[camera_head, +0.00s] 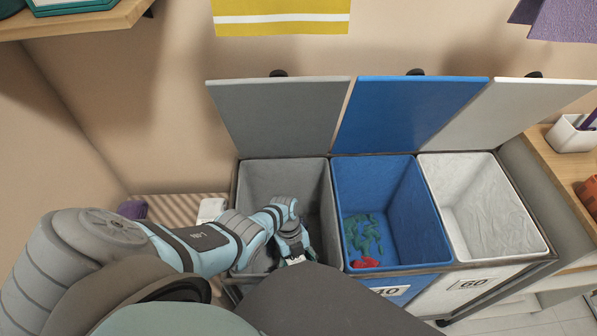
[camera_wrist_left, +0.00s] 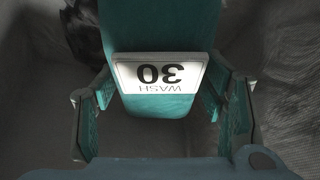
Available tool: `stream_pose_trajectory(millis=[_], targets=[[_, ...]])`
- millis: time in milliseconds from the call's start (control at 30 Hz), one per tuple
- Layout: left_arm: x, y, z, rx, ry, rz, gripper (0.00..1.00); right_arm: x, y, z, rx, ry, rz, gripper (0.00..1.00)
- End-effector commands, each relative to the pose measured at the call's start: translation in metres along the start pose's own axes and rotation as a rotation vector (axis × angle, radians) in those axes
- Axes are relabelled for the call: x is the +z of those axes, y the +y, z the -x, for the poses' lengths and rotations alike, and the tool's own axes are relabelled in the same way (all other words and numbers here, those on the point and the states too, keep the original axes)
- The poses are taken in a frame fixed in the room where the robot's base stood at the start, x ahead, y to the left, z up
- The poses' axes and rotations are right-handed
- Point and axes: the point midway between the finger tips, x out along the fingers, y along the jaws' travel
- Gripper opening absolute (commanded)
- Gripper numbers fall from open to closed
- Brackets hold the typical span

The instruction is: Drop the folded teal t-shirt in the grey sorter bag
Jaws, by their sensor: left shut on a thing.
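The folded teal t-shirt (camera_wrist_left: 160,30) is in the left wrist view, with a white label reading WASH 30 upside down. My left gripper (camera_wrist_left: 160,105) is shut on it, with one finger on each side. In the head view my left gripper (camera_head: 295,248) reaches down into the grey sorter bag (camera_head: 262,180), the leftmost of three. There the arm and wrist hide most of the shirt. Grey bag walls (camera_wrist_left: 285,60) surround the shirt in the wrist view. I cannot tell whether the shirt touches the bottom. My right gripper is not in view.
A blue bag (camera_head: 405,200) with green and red pieces and a white bag (camera_head: 480,205) stand to the right. Their lids and the grey lid (camera_head: 280,115) are raised against the wall. A dark item (camera_wrist_left: 85,35) lies inside the grey bag.

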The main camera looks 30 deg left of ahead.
Motion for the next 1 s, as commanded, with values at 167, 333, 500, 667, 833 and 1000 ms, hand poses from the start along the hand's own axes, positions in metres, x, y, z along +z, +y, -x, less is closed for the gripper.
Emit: stream_pose_trajectory(millis=[167, 333, 500, 667, 833, 1000], targets=[[0.002, 0.0, -0.005, 0.0, 0.0, 0.001, 0.27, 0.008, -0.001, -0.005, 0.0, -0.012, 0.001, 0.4], [0.004, 0.001, -0.01, 0.001, 0.001, 0.001, 0.27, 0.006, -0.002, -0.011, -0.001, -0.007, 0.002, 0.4], [0.004, 0.001, -0.011, 0.001, 0.001, 0.001, 0.27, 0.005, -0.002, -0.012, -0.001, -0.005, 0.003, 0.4], [0.004, 0.001, -0.011, 0.001, 0.001, 0.001, 0.85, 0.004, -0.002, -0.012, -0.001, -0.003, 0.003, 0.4], [0.004, 0.001, -0.011, 0.001, 0.001, 0.001, 0.85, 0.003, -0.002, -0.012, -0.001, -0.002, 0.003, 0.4], [0.003, 0.001, -0.008, 0.001, 0.001, 0.001, 0.85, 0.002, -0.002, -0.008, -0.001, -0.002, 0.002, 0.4]])
